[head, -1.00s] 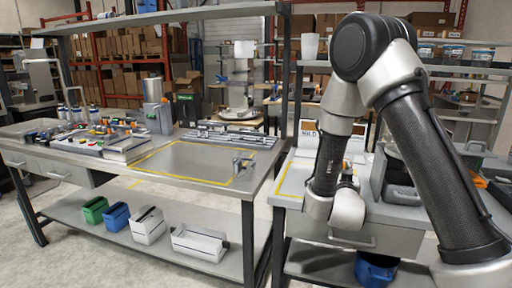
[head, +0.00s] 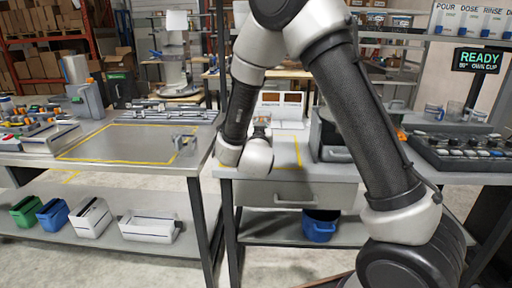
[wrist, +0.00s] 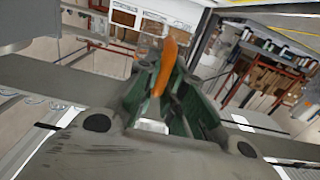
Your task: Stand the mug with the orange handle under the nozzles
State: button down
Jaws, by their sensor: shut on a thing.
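In the wrist view, an orange handle (wrist: 166,66) stands up between the dark green fingers of my gripper (wrist: 160,88), which is shut on it. The mug's body cannot be made out there. In the head view, my gripper (head: 262,122) is small and low behind my wrist, above the bench with the drawer, and what it holds is mostly hidden. At the right, a lit sign (head: 478,60) reads READY and OWN CUP, above a dark panel with several knobs (head: 465,150). I cannot make out the nozzles.
A grey bin (head: 330,140) stands on the drawer bench right of my gripper. Another orange thing (head: 401,135) shows partly behind my arm. Clear cups (head: 433,112) stand behind the knob panel. A blue bucket (head: 319,228) sits below.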

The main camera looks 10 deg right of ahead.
notch_tip(320, 180, down, 8)
jog(key=shift+f, duration=0.1)
jog(key=shift+f, duration=0.15)
jog(key=c, duration=1.5)
grip_release()
